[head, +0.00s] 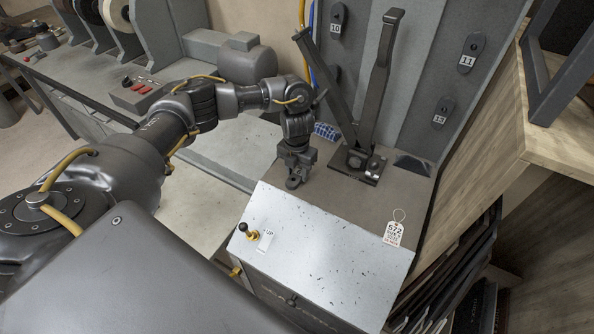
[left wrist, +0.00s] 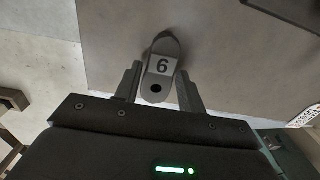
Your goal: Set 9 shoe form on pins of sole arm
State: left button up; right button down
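A grey shoe form (left wrist: 160,65) shows in the left wrist view with a dark hole near its lower end. Its number looks like 6 there; with the hole on top, as on the hanging forms, it reads 9. My left gripper (left wrist: 158,88) has a finger on each side, seemingly pressed against it. In the head view my left gripper (head: 293,178) points down over the bench's back left edge, the form's dark end (head: 292,184) at its tips. Two dark metal arms (head: 376,85) rise from a bolted base to the right; I cannot make out pins. My right gripper is not in view.
Forms 10 (head: 337,18), 11 (head: 471,51) and 13 (head: 442,112) hang on the grey back panel. A small lever (head: 247,230) stands on the bench's pale metal top (head: 320,250). A paper tag (head: 394,230) lies at its right edge. A wooden shelf (head: 560,130) stands right.

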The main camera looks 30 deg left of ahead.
aim_at(296, 175)
pick_arm(q)
jog(key=o, duration=0.4)
notch_tip(296, 175, up, 11)
jog(key=shift+f+p, duration=0.1)
jog(key=shift+p, duration=0.65)
jog(key=shift+s, duration=0.15)
